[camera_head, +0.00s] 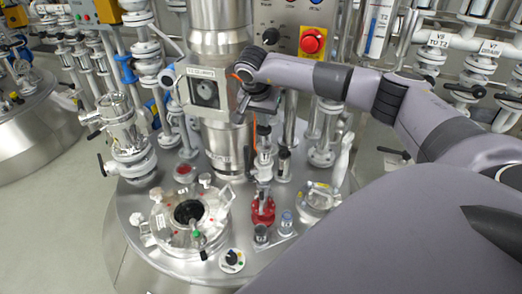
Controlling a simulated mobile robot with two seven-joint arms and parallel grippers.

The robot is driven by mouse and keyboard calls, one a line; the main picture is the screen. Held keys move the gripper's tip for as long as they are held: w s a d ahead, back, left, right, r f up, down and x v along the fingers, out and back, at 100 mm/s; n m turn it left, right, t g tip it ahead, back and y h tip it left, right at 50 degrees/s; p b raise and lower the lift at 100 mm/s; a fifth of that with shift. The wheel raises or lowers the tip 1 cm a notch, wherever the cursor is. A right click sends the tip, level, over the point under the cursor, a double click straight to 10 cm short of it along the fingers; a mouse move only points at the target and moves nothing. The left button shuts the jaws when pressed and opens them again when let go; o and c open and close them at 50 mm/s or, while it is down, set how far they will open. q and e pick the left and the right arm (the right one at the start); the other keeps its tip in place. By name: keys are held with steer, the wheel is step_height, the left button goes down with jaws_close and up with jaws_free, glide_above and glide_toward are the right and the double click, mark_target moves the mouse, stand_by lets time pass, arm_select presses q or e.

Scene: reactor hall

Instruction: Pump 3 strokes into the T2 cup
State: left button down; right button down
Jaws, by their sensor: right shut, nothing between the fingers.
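My right gripper (264,143) points down over the tank lid, with its arm coming in from the right. It is shut, with nothing held. Below it a pale upright shaft stands over a red piece (262,211), which looks like the hand pump. I cannot tell whether the fingers touch its top. Just in front of the red piece stand a small clear bluish vessel (287,221) and a small dark one (261,234). Either may be the T2 cup; no cup label is readable. Their contents are not clear. My left gripper is not in view.
The steel tank top (160,258) carries a round hatch (189,213) with clamps, a dial (231,260) and a flanged port (317,200). A steel column (222,150) with a gauge box (203,92) rises behind. A red emergency button (312,41) sits on the back panel.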

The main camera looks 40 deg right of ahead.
mark_target(263, 129)
steer(key=shift+f+b, duration=1.05)
steer(key=shift+f, duration=1.25)
steer(key=shift+r+p, duration=2.4)
steer(key=shift+r, duration=0.4)
steer(key=shift+f, duration=0.2)
